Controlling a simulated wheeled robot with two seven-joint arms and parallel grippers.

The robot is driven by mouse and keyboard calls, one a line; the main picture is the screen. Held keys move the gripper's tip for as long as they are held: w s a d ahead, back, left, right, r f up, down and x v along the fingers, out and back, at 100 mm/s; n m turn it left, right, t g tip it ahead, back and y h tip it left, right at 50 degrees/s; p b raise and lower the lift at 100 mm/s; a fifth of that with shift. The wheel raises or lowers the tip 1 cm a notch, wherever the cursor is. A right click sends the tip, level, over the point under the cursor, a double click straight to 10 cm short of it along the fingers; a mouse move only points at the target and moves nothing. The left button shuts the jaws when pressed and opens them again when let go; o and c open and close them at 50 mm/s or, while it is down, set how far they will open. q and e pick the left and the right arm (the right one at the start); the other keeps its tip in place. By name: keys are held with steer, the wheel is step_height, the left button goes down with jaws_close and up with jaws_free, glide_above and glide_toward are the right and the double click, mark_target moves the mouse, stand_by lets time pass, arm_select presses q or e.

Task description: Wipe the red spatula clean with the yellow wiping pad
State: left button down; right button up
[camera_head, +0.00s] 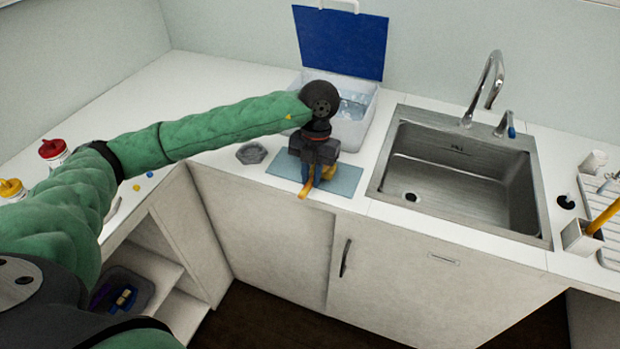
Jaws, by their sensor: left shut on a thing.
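My left gripper (313,168) points down over the blue-grey mat (345,181) on the counter, in front of the white tub. It is shut on a small yellow-orange thing (304,191) that appears to be the yellow wiping pad. The thing sticks out below the jaws towards the counter's front edge; the gripper hides much of it, and I cannot tell whether it touches the mat. I cannot make out the red spatula. My right gripper is not in view.
A white tub (352,132) with a raised blue lid (341,43) stands behind the mat. A grey dish (251,153) is left of it, the steel sink (455,170) right. Red-lided (52,148) and yellow-lidded (11,188) containers stand far left. The back-left counter is clear.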

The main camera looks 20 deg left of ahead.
arm_select(q)
steer(key=shift+r, duration=0.1)
steer(key=shift+s+p+v, duration=0.2)
steer(key=shift+p+v, duration=0.1)
steer(key=shift+v, duration=0.65)
steer(key=shift+s+p+v, duration=0.2)
steer(key=shift+p+v, duration=0.05)
steer(key=shift+v, duration=0.7)
steer(key=shift+s+p+v, duration=0.25)
steer(key=shift+p+v, duration=0.05)
steer(key=shift+v, duration=0.65)
steer(key=shift+r, duration=0.1)
